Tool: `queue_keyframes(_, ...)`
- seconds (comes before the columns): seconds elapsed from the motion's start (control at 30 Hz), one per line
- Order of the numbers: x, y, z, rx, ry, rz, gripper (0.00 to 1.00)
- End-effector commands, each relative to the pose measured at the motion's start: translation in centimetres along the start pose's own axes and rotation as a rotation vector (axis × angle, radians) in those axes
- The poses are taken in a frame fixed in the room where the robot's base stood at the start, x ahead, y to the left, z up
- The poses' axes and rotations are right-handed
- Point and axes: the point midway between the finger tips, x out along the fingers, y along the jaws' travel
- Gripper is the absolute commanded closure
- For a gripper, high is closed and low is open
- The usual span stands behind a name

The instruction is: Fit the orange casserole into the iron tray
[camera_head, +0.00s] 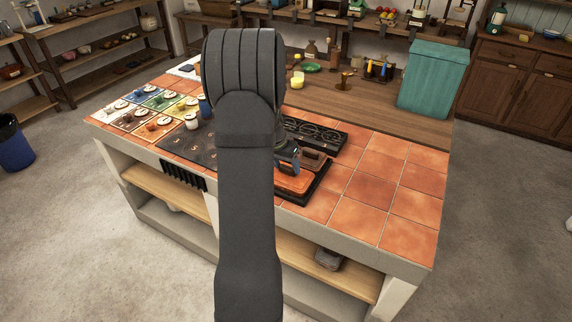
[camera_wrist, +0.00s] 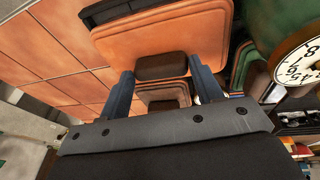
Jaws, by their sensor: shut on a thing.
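The orange casserole (camera_head: 292,184) is at the front edge of the counter in the head view, partly hidden by my arm. In the wrist view, the casserole (camera_wrist: 160,35) fills the upper middle. My gripper (camera_wrist: 162,80) has one blue finger on each side of its dark brown handle and is shut on it; in the head view, only part of the gripper (camera_head: 291,155) shows beside my arm. The black iron tray (camera_head: 318,187) shows along the casserole's right side. I cannot tell whether the casserole is seated in the tray or above it.
A black burner grate (camera_head: 315,134) lies just behind. Bare terracotta tiles (camera_head: 372,190) are free to the right. Coloured tiles with small items (camera_head: 155,110) cover the left end. A teal box (camera_head: 432,80) stands at the back right. A white numbered dial (camera_wrist: 298,66) is at right in the wrist view.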

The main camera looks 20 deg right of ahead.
Motion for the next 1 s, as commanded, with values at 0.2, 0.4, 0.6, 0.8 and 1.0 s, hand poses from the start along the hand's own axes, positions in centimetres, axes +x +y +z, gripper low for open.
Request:
queue_keyframes(0.2,-0.1,0.0,-0.1,0.001,0.002,-0.001,1.00)
queue_keyframes(0.4,0.2,0.0,0.1,0.000,0.000,0.000,0.19)
queue_keyframes(0.6,0.2,0.0,0.1,0.000,0.000,0.000,0.19)
queue_keyframes(0.8,-0.6,0.0,-0.1,0.001,0.001,-0.001,0.19)
queue_keyframes(1.0,-4.4,-0.1,-0.1,0.001,0.004,-0.003,0.19)
